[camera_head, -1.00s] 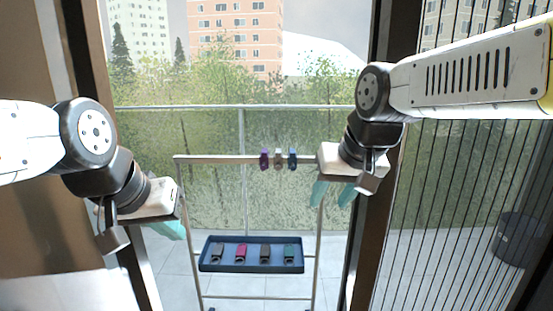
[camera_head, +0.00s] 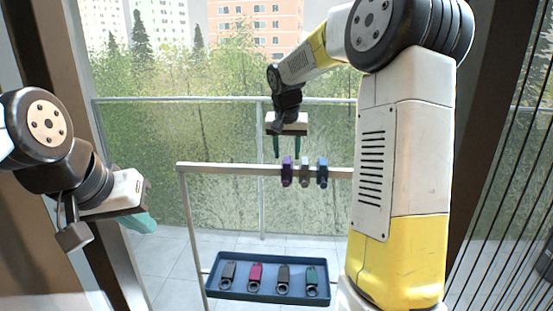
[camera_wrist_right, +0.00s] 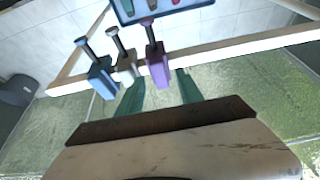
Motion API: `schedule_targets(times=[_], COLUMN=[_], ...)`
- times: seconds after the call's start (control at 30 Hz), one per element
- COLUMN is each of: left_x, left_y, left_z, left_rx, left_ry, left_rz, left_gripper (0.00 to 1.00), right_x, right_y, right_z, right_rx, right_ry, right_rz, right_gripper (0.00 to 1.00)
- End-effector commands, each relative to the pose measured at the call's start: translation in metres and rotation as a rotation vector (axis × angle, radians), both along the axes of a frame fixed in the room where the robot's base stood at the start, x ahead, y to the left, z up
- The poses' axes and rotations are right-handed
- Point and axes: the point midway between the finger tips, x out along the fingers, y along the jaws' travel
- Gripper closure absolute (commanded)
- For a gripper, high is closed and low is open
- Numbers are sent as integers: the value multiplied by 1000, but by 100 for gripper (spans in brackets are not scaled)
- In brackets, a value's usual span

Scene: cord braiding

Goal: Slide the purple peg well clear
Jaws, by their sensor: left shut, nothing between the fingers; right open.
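The purple peg (camera_head: 287,172) hangs on the wooden rail (camera_head: 230,168), leftmost of three in the head view. A pale grey peg (camera_head: 305,172) and a blue peg (camera_head: 322,172) sit to its right. My right gripper (camera_head: 287,150) is open, fingers down, at the top of the purple peg. In the right wrist view, the purple peg (camera_wrist_right: 157,68) appears between its two fingertips (camera_wrist_right: 160,88), and one finger lies close to the pale peg (camera_wrist_right: 124,68). Contact cannot be told. My left gripper (camera_head: 142,222) is shut and empty, left of the rack.
A blue tray (camera_head: 268,297) below the rail holds several coloured pieces with rings. My right arm covers the rail's right end in the head view. The rail left of the purple peg is bare. A glass balcony railing (camera_head: 180,101) stands behind.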

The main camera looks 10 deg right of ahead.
Motion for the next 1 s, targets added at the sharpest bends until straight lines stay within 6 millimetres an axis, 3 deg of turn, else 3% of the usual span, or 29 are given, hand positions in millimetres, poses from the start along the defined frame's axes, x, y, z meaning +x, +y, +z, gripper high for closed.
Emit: schedule_targets(times=[0.2,0.53,0.77,1.0], left_x=[0,0,0,0], left_y=[0,0,0,0], left_z=[0,0,0,0], left_rx=[0,0,0,0], left_ry=[0,0,0,0], left_rz=[0,0,0,0], left_gripper=[100,100,100,100], right_x=[9,11,11,11], right_y=[-3,-3,-3,-3], right_z=[-24,-28,-28,-28], right_rx=[-1,0,0,0], right_ry=[1,0,0,0], right_rz=[1,1,1,1], right_gripper=[56,56,100,100])
